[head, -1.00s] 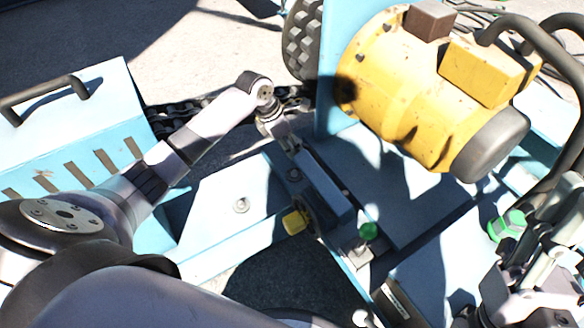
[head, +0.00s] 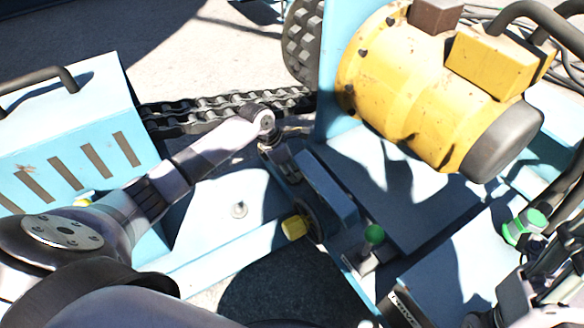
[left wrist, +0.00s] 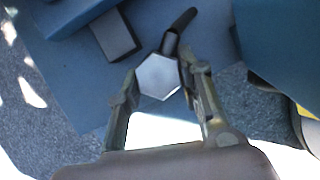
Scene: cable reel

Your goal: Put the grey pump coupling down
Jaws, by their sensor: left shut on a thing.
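The grey pump coupling (left wrist: 158,77) shows in the left wrist view as a pale grey hexagonal face with a dark stem behind it. It sits between the two fingers of my left gripper (left wrist: 160,88), which is shut on it. In the head view my left gripper (head: 284,165) points down at the blue frame, beside a raised blue block (head: 328,188). The coupling cannot be made out there. Part of my right gripper (head: 530,290) shows at the lower right edge; its fingers are not clear.
A yellow motor (head: 420,90) stands at the upper right. A green-topped knob (head: 374,234) and a yellow knob (head: 294,227) stick up from the frame. A green fitting (head: 525,228) is at the right. A chain (head: 220,108) runs behind my left arm.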

